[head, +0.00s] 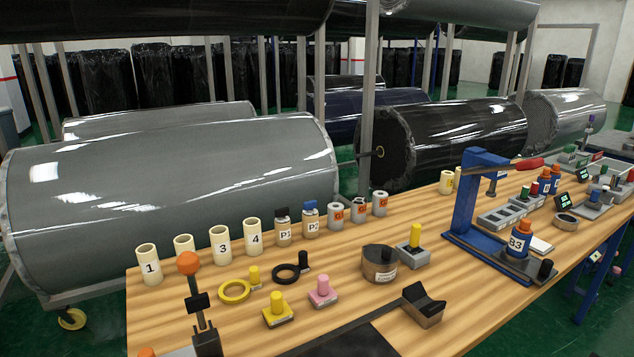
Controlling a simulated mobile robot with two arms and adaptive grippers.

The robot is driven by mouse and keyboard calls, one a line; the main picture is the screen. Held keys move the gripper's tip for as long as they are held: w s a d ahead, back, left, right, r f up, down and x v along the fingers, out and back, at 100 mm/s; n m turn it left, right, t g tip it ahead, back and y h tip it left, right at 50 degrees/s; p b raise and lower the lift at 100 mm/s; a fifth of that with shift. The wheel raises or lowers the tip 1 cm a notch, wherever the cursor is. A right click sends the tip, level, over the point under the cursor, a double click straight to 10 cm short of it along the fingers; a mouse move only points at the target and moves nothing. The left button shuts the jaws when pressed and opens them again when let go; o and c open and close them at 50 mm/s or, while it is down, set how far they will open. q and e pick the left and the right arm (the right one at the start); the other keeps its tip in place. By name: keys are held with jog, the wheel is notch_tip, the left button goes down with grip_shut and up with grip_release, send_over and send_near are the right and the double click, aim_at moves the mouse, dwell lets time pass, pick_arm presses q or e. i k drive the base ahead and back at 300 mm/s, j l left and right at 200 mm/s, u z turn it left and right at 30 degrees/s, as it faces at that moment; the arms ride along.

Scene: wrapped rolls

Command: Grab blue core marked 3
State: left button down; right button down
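A blue core marked B3 (520,246) with an orange top stands upright at the right of the workbench, on or just beside the base of the blue press. Its label faces me. A cream core marked 3 (221,248) stands at the left in a row with cream cores marked 1 (149,266) and 4 (254,239). Smaller blue pieces with orange tops (545,185) stand farther back on the right, their labels too small to read surely. Neither of my grippers is in view.
The blue press (466,205) with a red handle rises left of the B3 core. The wooden bench (480,300) is bare at front right. Large wrapped rolls (180,185) lie behind.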

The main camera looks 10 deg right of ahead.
aim_at(518, 244)
jog(key=z, duration=1.6)
jog(key=i+l+z, duration=0.1)
jog(key=i, duration=0.2)
jog(key=i+l+z, duration=0.1)
jog(key=i, duration=0.25)
